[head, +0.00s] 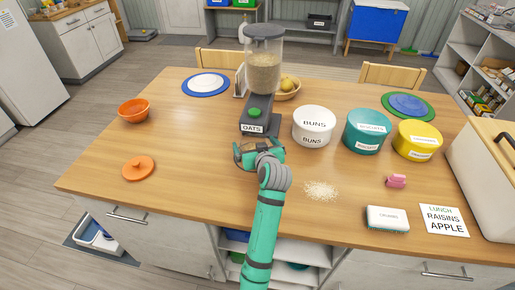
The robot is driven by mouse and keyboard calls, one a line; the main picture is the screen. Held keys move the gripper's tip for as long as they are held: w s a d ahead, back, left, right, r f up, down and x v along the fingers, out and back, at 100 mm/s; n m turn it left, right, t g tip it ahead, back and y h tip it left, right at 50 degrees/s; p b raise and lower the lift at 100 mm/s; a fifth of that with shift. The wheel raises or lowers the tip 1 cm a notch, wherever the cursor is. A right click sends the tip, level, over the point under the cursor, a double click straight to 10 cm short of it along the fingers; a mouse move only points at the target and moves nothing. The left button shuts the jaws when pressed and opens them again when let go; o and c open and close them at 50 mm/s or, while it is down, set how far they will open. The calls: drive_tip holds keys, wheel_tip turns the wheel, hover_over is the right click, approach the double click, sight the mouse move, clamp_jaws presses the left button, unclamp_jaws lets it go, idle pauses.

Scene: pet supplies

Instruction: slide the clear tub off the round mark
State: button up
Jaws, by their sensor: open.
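I cannot clearly pick out a separate clear tub. The plainest see-through container is the oats dispenser hopper (264,62), on a dark base labelled OATS (256,116). Two round marks show at the table's back: a blue disc (186,89) with a white round item (207,81) on it at left, and a green disc (388,101) with a blue round item (407,104) on it at right. My gripper (245,153) is open just in front of the dispenser base, low over the table. My own wrist partly hides it, and I cannot tell if it touches the base.
White (313,128), teal (366,131) and yellow (417,141) tubs stand right of the dispenser. An orange bowl (134,110) and orange lid (138,169) are at left. The left middle is clear.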

drive_tip(key=shift+w+f, duration=0.15)
drive_tip(key=shift+w, duration=0.3)
